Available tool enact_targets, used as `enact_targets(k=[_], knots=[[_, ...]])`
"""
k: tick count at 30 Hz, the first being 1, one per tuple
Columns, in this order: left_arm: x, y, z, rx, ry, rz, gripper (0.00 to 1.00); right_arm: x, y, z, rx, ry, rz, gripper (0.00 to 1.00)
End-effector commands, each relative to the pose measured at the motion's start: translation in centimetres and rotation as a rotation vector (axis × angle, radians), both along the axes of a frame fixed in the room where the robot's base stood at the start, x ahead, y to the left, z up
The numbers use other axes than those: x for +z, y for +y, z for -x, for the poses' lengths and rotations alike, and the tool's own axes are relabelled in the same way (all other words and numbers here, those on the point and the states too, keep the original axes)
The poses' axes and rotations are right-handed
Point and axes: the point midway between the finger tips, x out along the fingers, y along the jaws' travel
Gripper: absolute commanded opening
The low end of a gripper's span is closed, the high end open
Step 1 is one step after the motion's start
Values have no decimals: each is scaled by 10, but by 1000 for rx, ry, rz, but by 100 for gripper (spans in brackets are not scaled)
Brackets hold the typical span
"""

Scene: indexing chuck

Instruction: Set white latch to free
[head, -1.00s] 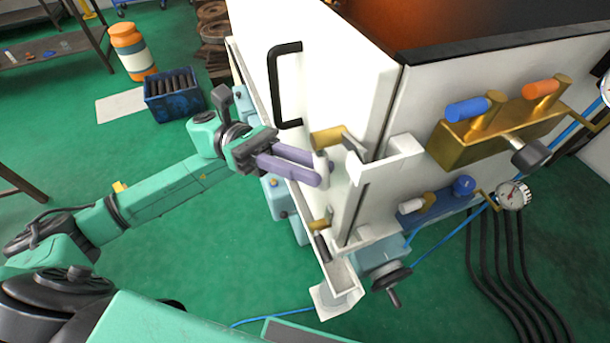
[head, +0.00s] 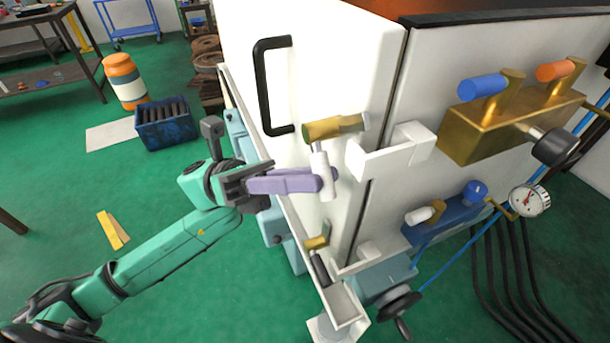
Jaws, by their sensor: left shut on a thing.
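The white latch has a brass body (head: 322,129) on the white cabinet door, with a white grip (head: 320,163) hanging down from it. The brass body tilts slightly up to the right, and its tip lies beside and above the left end of the white keeper bracket (head: 392,151). My left gripper (head: 326,182), with purple fingers, comes from the left and is shut on the white grip. The fingers hide part of the grip. My right gripper is out of view.
A second latch with a black grip (head: 319,269) sits below on the same door. A black door handle (head: 264,88) stands up-left of the gripper. Blue (head: 483,85) and orange (head: 555,70) levers and a gauge (head: 529,200) are at the right.

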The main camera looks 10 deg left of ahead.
Motion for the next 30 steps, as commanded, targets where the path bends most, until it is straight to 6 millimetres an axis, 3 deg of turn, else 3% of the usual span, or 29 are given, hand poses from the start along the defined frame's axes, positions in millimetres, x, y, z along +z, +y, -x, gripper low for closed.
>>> enact_targets(k=[2, 3, 4, 20, 23, 30], knots=[[1, 0, 0, 2, 0, 3, 0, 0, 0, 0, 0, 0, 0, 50], [1, 0, 0, 1, 0, 2, 31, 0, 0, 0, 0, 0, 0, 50], [1, 0, 0, 1, 0, 2, 36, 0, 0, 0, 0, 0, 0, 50], [-5, 6, -2, 1, -1, 0, 36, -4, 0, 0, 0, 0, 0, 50], [-15, 18, -6, 2, 1, -1, 36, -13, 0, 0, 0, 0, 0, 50], [-50, 76, -21, 6, 1, 0, 36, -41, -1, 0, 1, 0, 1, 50]])
